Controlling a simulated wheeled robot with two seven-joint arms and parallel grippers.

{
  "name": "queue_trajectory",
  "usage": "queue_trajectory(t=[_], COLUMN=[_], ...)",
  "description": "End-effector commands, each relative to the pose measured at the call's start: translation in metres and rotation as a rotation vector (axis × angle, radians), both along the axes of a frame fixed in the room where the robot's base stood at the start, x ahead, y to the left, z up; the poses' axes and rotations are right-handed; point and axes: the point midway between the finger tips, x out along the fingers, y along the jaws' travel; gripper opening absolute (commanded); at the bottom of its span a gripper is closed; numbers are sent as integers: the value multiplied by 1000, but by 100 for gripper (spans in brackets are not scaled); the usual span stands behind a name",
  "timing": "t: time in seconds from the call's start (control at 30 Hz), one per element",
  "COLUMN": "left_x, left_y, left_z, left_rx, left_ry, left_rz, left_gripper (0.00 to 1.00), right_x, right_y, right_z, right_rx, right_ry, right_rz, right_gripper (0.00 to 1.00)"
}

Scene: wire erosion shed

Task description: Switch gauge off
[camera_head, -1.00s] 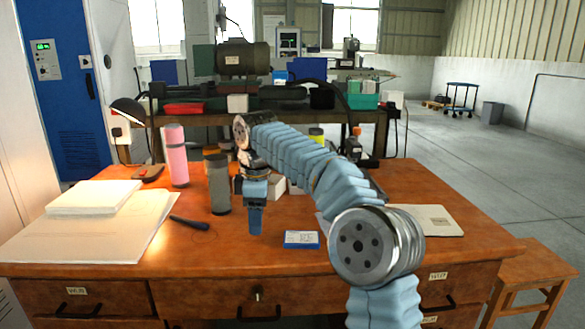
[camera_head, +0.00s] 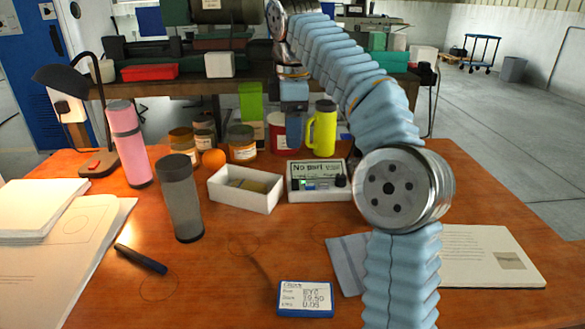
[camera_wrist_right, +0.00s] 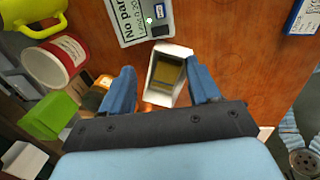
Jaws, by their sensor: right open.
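The gauge is most likely the small pale box (camera_head: 318,194) with a "No part" sign, a lit green spot and a dark knob, on the desk behind the middle. It also shows at the top of the right wrist view (camera_wrist_right: 143,30). My right gripper (camera_head: 293,128) hangs beyond the box, pointing down. In the right wrist view its blue fingers (camera_wrist_right: 162,78) are apart and empty, with the white open tray (camera_wrist_right: 153,88) below between them. The gripper is apart from the gauge. My left gripper is not in view.
A white tray (camera_head: 240,196), grey tumbler (camera_head: 181,205), yellow mug (camera_head: 321,130), red-white cup (camera_head: 278,135), green block (camera_head: 251,102) and several jars crowd around. A blue-edged card (camera_head: 305,299), marker (camera_head: 141,259) and open book (camera_head: 485,256) lie nearer. The front middle is mostly clear.

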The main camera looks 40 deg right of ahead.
Motion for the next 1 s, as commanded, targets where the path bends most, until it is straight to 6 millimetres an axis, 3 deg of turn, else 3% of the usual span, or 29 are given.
queue_trajectory(t=[0.13, 0.3, 0.5, 0.7, 1.0], left_x=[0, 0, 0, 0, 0], left_y=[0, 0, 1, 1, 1], left_z=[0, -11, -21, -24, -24], left_rx=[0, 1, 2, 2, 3], left_ry=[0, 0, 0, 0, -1], left_rz=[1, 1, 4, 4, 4], left_gripper=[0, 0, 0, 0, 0], right_x=[1, 7, 11, 14, 15], right_y=[-2, -5, -8, -9, -9], right_z=[-22, -69, -107, -127, -129], right_rx=[0, 1, 2, 2, 2], right_ry=[3, 4, 2, 0, -1], right_rz=[-2, -3, -4, -3, -3], right_gripper=[62, 62, 62, 62, 62])
